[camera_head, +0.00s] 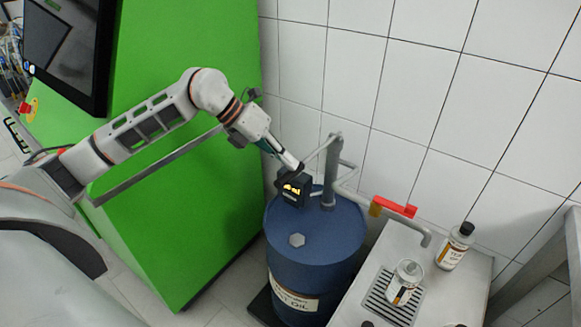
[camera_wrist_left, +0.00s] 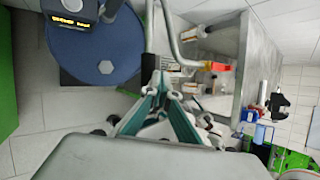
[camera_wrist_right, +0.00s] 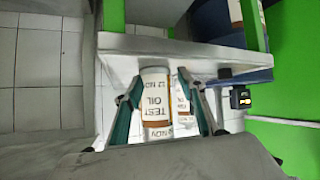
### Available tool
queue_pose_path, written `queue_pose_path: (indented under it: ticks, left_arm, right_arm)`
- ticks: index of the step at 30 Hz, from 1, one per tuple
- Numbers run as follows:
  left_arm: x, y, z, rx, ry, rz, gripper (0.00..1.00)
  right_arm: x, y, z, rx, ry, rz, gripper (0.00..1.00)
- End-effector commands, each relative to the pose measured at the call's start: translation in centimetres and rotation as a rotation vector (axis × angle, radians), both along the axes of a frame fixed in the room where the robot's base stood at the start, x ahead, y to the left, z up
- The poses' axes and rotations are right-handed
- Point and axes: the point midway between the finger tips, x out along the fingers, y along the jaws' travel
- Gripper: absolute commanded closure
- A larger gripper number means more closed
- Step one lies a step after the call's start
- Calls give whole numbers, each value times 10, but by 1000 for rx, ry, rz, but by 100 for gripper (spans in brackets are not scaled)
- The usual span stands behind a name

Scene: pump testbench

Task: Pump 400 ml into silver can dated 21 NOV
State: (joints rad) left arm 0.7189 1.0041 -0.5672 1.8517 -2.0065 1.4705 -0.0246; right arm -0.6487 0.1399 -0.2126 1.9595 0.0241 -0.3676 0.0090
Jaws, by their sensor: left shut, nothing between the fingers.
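A can with a silver top and a white and orange label (camera_head: 404,283) stands upright on the drip grate, near the pump spout (camera_head: 426,237). I cannot read its date in the head view. My left gripper (camera_head: 299,167) is shut and empty, close to the grey pump (camera_head: 329,172) and its black meter (camera_head: 293,189) with yellow digits, too small to read. Its closed fingers (camera_wrist_left: 162,88) show in the left wrist view.
The pump stands on a blue drum (camera_head: 300,262) with a green cabinet (camera_head: 190,190) to its left. A red valve handle (camera_head: 397,208) sits on the outlet pipe. A black-capped bottle (camera_head: 455,247) stands on the grey bench (camera_head: 350,308), right of the can.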

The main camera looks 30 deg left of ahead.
Motion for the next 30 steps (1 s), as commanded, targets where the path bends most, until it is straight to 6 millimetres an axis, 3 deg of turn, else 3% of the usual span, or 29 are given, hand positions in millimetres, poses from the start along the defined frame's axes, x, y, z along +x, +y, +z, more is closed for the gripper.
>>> queue_pose_path:
  ticks: [30]
  left_arm:
    - [-2, 0, -12, 0, 2, 0, 100]
  right_arm:
    - [0, 0, -6, 1, -1, 0, 60]
